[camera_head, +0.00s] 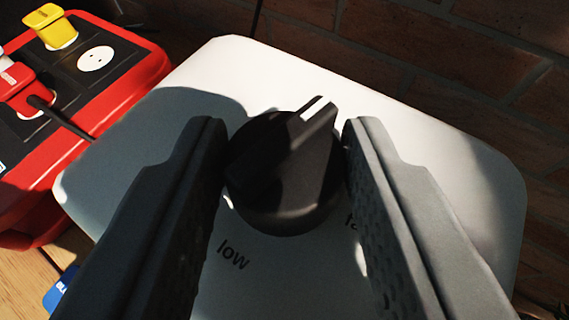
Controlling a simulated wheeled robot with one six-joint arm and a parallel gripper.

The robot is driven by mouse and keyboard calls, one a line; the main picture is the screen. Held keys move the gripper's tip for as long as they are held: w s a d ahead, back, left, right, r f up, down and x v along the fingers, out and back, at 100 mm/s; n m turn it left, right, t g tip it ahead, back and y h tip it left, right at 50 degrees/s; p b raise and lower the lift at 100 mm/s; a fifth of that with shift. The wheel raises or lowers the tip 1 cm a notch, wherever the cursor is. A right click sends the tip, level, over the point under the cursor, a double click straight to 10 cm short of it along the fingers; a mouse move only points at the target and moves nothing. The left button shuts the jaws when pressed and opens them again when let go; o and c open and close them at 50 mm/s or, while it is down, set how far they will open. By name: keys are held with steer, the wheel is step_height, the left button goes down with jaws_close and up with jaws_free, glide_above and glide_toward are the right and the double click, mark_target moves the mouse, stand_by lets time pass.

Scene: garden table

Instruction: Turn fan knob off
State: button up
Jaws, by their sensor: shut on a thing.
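The fan knob (285,172) is a round black dial with a raised ridge and a white pointer line. It sits on the light grey top of the fan base (440,150). The pointer aims toward the upper right in the picture. The word "low" shows below the knob, and another label at its lower right is partly hidden by a finger. My gripper (284,150) has one dark finger on each side of the knob and is shut on it. Any marking at the pointer's tip is not visible.
A red and black power strip (110,95) lies at the left, with a yellow plug (50,27) and a red plug (22,88) with a black cord. A brick wall (450,45) stands behind. A blue object (58,292) shows at lower left on the wooden table (25,280).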

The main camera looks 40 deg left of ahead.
steer(key=shift+w+d+n+g+y, duration=0.15)
steer(key=shift+n+g+y, duration=0.95)
steer(key=shift+n+y, duration=0.25)
steer(key=o, duration=1)
steer(key=shift+d, duration=0.1)
steer(key=v, duration=1.7)
steer(key=shift+r, duration=0.2)
